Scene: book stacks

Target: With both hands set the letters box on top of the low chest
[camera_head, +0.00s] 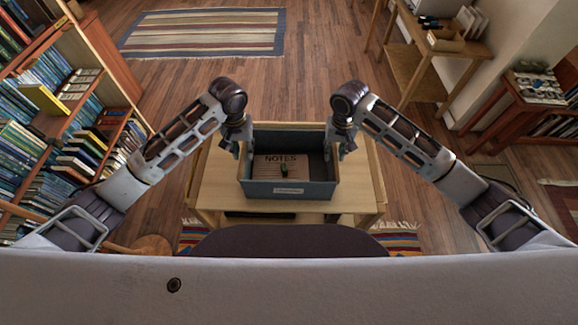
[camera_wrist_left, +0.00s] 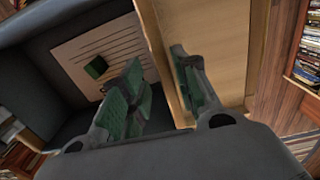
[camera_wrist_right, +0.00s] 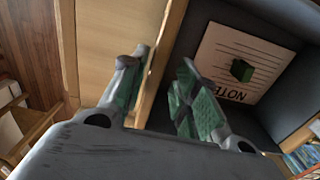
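The letters box is an open dark blue-grey box (camera_head: 290,190) with a small label on its front wall. It stands on a pale wood low piece (camera_head: 215,190), which may be the low chest; I cannot tell. Inside lie a "NOTES" sheet and a small green block. My left gripper (camera_head: 238,150) is at the box's left wall, my right gripper (camera_head: 342,148) at its right wall. In the left wrist view the open fingers (camera_wrist_left: 158,80) straddle the wall, one inside and one outside. The right wrist view shows the same for the right fingers (camera_wrist_right: 165,75).
A tall bookcase (camera_head: 75,120) stands at the left. A wooden side table (camera_head: 430,55) and a low shelf unit (camera_head: 520,100) stand at the right. Open wood floor (camera_head: 300,75) and a striped rug (camera_head: 205,32) lie beyond the box.

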